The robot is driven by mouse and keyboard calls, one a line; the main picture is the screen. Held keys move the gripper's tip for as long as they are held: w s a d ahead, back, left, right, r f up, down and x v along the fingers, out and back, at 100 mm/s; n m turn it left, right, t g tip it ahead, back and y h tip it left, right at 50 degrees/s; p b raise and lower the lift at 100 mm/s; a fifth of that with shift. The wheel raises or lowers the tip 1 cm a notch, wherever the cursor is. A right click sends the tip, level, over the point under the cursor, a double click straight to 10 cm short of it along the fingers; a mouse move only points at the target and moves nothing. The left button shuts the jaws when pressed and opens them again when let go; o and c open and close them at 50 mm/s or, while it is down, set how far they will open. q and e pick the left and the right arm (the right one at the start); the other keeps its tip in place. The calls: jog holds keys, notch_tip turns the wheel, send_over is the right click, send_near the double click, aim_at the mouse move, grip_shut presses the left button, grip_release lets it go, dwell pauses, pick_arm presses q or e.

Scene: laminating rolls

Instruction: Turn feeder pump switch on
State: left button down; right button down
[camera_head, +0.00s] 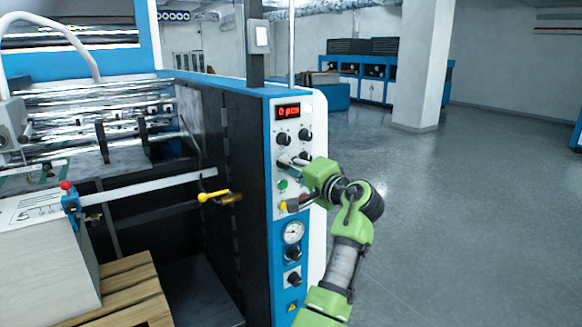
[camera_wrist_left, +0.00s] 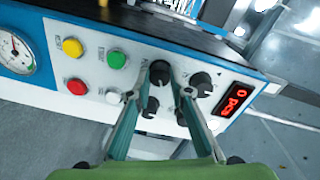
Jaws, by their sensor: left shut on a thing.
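The control panel (camera_head: 288,225) is on the end of the machine and carries black knobs and coloured buttons. My left gripper (camera_wrist_left: 158,68) is shut on a black knob (camera_wrist_left: 159,74), with one finger on each side of it. This is the lower knob of the column nearest the machine's inner edge. In the head view my left gripper (camera_head: 290,163) reaches the panel from the right and partly hides the lower knobs. Panel labels are too small to read, so I cannot tell which one is the feeder pump switch. My right gripper is not in view.
A red display (camera_wrist_left: 232,98) lies beyond another knob (camera_wrist_left: 202,83). Green (camera_wrist_left: 116,60), yellow (camera_wrist_left: 73,47) and red (camera_wrist_left: 76,87) buttons and a gauge (camera_wrist_left: 14,50) lie on the other side. A yellow-handled lever (camera_head: 214,196) sticks out left of the panel. Open floor (camera_head: 460,220) lies right.

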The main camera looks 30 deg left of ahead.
pick_arm(q)
jog(key=c, duration=1.9)
grip_release()
jog(key=shift+r, duration=0.2)
jog(key=shift+o, duration=0.4)
jog(key=shift+a+f, duration=0.15)
jog(key=v, duration=0.7)
jog(key=shift+d, duration=0.25)
jog(key=shift+s, duration=0.1)
